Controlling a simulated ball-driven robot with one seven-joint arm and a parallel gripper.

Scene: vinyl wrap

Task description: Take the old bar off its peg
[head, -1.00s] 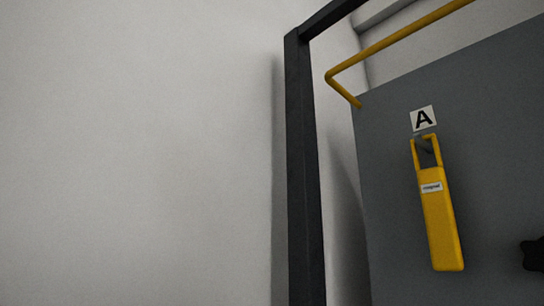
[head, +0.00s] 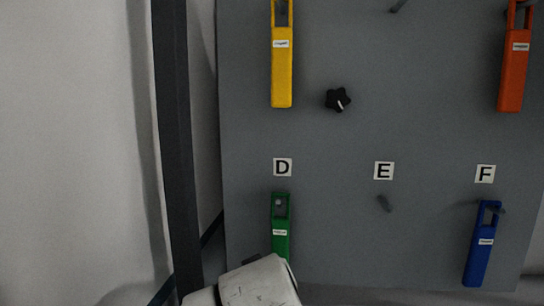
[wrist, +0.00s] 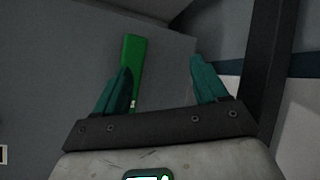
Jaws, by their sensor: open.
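A green bar (head: 281,225) hangs by its looped top on the peg under the label D. Its lower end is hidden behind my arm in the head view. In the wrist view the green bar (wrist: 133,65) lies beyond my gripper (wrist: 160,82), partly covered by the left finger. The gripper is open, with nothing between its fingers. A yellow bar (head: 282,70), an orange bar (head: 513,75) and a blue bar (head: 481,250) also hang on the board. I cannot tell which bar is the old one.
A dark upright post (head: 175,150) stands left of the board, near my arm. It also shows at the wrist view's right (wrist: 272,70).

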